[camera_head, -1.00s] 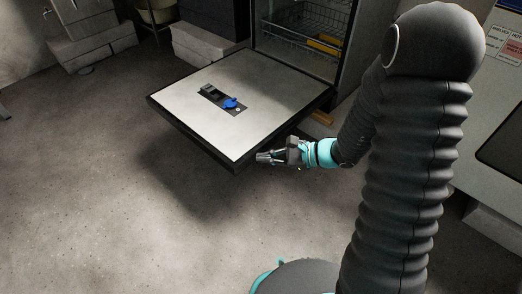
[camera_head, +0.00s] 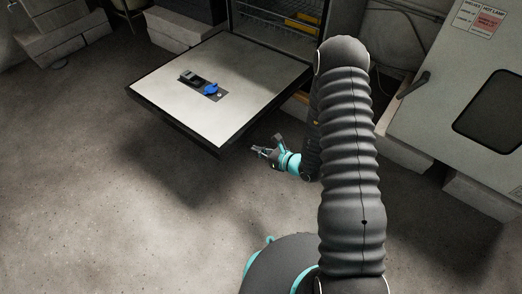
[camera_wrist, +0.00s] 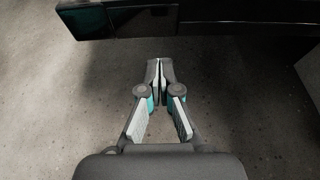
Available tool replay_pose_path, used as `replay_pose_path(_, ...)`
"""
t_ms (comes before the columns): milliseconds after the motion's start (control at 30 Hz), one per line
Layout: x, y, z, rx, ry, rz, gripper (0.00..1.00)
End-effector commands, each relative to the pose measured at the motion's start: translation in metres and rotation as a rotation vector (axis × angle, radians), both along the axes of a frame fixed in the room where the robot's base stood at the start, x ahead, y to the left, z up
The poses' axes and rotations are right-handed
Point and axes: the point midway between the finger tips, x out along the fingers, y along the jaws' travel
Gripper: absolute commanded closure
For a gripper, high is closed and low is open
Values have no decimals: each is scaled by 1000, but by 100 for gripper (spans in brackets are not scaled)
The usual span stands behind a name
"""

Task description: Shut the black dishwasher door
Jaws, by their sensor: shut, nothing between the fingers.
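The dishwasher door (camera_head: 215,112) is folded down and open, its pale inner panel facing up with a dark dispenser and a blue cap (camera_head: 211,88) on it. The door's black edge also shows across the top of the wrist view (camera_wrist: 200,18). My gripper (camera_head: 258,151) is just outside the door's right front edge, low and apart from it in the head view. In the wrist view my gripper's fingers (camera_wrist: 160,70) are together and empty, pointing toward the black edge with floor visible between. The dishwasher cavity (camera_head: 285,35) with a wire rack is open behind the door.
A grey cabinet (camera_head: 455,95) with a dark window and handle stands at right on blocks. Concrete blocks (camera_head: 65,40) lie at the back left. The concrete floor (camera_head: 100,220) in front and left of the door is clear.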

Motion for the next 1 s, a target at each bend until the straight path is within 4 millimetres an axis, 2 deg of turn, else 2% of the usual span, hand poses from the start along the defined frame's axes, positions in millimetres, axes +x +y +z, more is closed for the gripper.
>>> replay_pose_path(33,6,9,-4,0,-1,3,100)
replay_pose_path(333,39,48,-21,0,-2,4,100)
replay_pose_path(400,38,44,-3,1,-2,-1,100)
replay_pose_path(600,38,44,16,0,-2,1,100)
replay_pose_path(1000,37,44,20,0,0,1,100)
